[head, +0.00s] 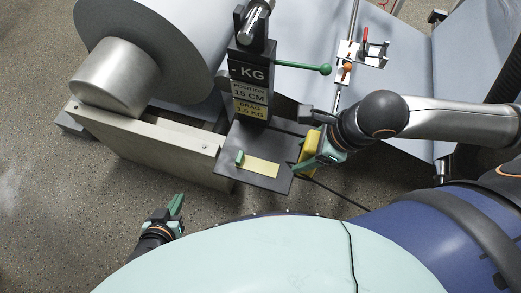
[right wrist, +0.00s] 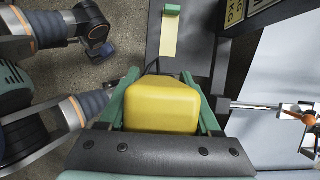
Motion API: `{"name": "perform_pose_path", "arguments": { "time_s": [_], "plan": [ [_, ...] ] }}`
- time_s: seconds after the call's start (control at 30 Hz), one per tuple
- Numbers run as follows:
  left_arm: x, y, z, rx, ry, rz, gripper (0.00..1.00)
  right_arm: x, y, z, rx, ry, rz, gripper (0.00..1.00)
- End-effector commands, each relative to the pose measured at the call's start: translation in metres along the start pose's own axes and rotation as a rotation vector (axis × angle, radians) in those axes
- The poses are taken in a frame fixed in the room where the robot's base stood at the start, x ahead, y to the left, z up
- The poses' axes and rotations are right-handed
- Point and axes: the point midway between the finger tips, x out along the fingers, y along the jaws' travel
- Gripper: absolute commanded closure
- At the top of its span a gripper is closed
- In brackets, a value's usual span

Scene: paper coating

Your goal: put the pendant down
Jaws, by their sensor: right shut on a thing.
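The yellow pendant (head: 310,152) is between the green fingers of my right gripper (head: 318,160), at the right edge of a dark plate (head: 283,143). The right wrist view shows the pendant (right wrist: 162,104) filling the space between both fingers, with the gripper shut on it. Its underside is hidden, and I cannot tell whether it touches the plate. A black cable (head: 340,194) runs below it. My left gripper (head: 176,207) is low at the left, over the floor and away from the pendant. Its fingers look close together, but their opening is unclear.
A pale yellow strip (head: 259,167) and a small green block (head: 240,158) lie on the plate. A black post with KG labels (head: 250,92) and a green-knobbed lever (head: 325,69) rises behind. A large grey roll (head: 150,45) stands left. The plate's front is partly bare.

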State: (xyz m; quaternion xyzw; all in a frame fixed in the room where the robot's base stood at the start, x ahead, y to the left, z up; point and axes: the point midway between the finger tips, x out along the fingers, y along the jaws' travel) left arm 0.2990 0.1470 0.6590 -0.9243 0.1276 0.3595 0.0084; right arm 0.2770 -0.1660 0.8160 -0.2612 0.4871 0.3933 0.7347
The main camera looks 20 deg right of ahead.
Motion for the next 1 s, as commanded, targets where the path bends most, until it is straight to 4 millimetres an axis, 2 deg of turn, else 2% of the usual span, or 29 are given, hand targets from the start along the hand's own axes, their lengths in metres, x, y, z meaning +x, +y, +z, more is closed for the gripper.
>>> {"name": "perform_pose_path", "arguments": {
  "time_s": [0.1,0.17,0.43,0.5,0.63,0.93,1.0],
  "plan": [
    [0.01,0.002,0.011,0.001,-0.006,0.009,1.0,0.018,-0.013,0.01,0.008,-0.007,-0.006,1.0],
    [0.006,0.007,0.007,0.003,-0.012,0.018,1.0,0.022,-0.021,0.019,0.01,-0.004,-0.005,1.0],
    [0.004,0.006,0.001,0.004,-0.001,0.015,1.0,0.064,-0.058,0.051,0.008,-0.003,-0.003,1.0],
    [0.006,0.005,0.003,0.004,0.0,0.013,1.0,0.083,-0.064,0.051,0.009,0.001,-0.001,1.0],
    [0.007,0.004,0.006,0.004,-0.004,0.013,1.0,0.107,-0.076,0.055,0.008,0.0,-0.003,1.0],
    [0.009,0.004,0.009,0.005,-0.013,0.014,1.0,0.132,-0.088,0.059,0.006,0.0,-0.002,1.0],
    [0.011,0.005,0.009,0.005,-0.012,0.015,1.0,0.143,-0.087,0.054,0.007,0.002,0.0,1.0]
  ]
}}
